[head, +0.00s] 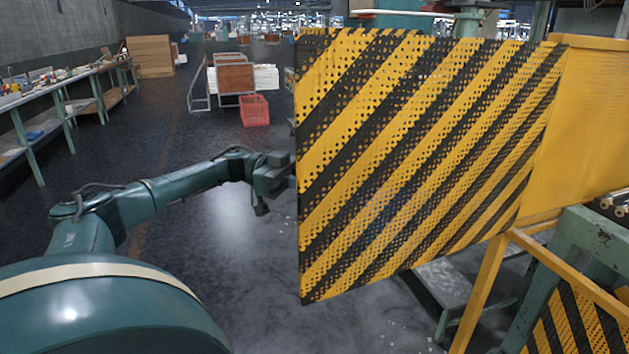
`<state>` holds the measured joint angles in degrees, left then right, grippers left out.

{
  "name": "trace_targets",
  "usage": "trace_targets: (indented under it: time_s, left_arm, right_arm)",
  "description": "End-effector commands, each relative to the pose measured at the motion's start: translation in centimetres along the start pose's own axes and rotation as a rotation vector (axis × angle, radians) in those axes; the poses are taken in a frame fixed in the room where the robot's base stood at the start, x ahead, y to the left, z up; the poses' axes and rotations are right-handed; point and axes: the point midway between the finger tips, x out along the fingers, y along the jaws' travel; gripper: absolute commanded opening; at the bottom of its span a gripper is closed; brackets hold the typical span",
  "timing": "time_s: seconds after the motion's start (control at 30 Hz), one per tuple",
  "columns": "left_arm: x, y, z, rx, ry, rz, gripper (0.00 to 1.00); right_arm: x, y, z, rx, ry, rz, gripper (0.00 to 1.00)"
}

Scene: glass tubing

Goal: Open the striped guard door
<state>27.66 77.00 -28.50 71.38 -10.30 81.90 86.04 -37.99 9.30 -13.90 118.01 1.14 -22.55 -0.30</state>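The striped guard door (420,160) is a perforated panel with yellow and black diagonal stripes. It fills the middle and right of the head view. Its right edge meets a plain yellow panel (590,125), and its left edge stands out over the floor. I cannot tell its exact angle. My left gripper (287,176) is at the door's left edge, about halfway up. Its fingertips are partly hidden by the door, so I cannot tell whether they hold anything. My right gripper is not in view.
A yellow frame post (483,292) and a green machine leg (548,275) stand at the lower right. A long workbench (62,90) runs along the left wall. A red crate (255,111) and carts stand farther back.

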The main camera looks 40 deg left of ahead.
Motion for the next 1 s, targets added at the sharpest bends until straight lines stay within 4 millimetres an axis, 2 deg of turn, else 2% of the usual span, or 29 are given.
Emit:
trace_targets:
  time_s: [0.53, 0.57, 0.73, 1.0]
  left_arm:
    - [0.02, -0.20, -0.21, 0.004, 0.005, -0.007, 0.00]
    - [0.02, -0.19, -0.21, 0.004, 0.005, -0.007, 0.16]
    - [0.01, -0.14, -0.13, 0.002, 0.003, -0.004, 0.30]
    - [-0.09, -0.10, -0.02, 0.001, 0.001, -0.003, 0.32]
  right_arm:
    - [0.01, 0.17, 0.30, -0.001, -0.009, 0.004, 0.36]
    - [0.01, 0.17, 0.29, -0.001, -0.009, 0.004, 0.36]
    - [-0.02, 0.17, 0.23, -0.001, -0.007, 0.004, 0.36]
    - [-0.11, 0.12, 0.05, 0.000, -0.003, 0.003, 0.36]
